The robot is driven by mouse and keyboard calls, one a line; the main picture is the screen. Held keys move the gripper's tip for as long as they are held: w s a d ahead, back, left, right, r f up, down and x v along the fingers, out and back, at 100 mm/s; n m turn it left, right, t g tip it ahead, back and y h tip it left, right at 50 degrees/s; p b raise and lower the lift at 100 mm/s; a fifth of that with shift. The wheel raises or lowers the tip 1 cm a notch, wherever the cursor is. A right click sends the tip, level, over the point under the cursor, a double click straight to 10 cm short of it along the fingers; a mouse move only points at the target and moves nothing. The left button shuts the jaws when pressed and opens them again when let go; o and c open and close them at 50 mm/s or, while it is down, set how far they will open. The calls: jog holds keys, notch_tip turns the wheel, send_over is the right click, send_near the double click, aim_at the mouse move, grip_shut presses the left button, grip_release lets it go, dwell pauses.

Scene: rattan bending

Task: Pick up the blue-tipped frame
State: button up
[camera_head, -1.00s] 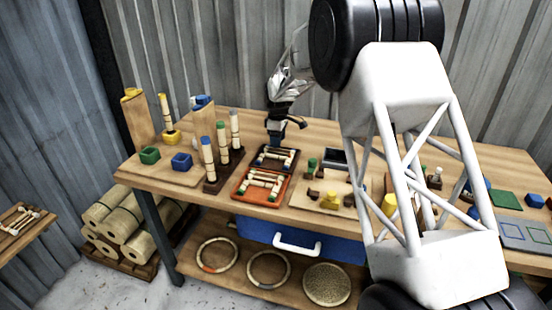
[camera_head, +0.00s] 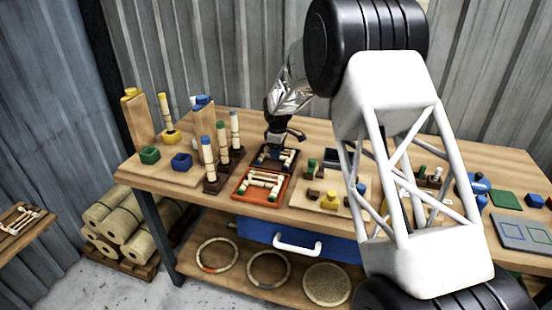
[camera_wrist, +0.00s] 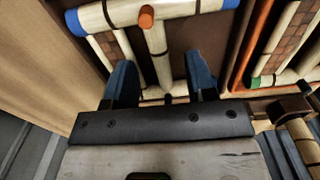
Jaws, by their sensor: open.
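The blue-tipped frame (camera_wrist: 158,47) is made of pale rattan bars with blue ends, and fills the upper middle of the wrist view. In the head view the frame (camera_head: 289,157) lies in a dark tray (camera_head: 264,166), partly hidden by my gripper (camera_head: 278,147). In the wrist view my gripper (camera_wrist: 161,82) is open, with its two dark blue fingers apart. The frame's middle bar runs between the fingers in that view. I cannot tell how far the fingertips are above the frame.
An orange tray (camera_head: 238,196) with a green-tipped frame (camera_head: 264,182) sits directly in front of the dark tray. Upright rattan posts (camera_head: 208,155) stand close on the left. A board with small blocks (camera_head: 309,203) lies to the right.

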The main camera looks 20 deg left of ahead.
jog(key=shift+f, duration=1.05)
jog(key=shift+c, duration=0.5)
grip_shut()
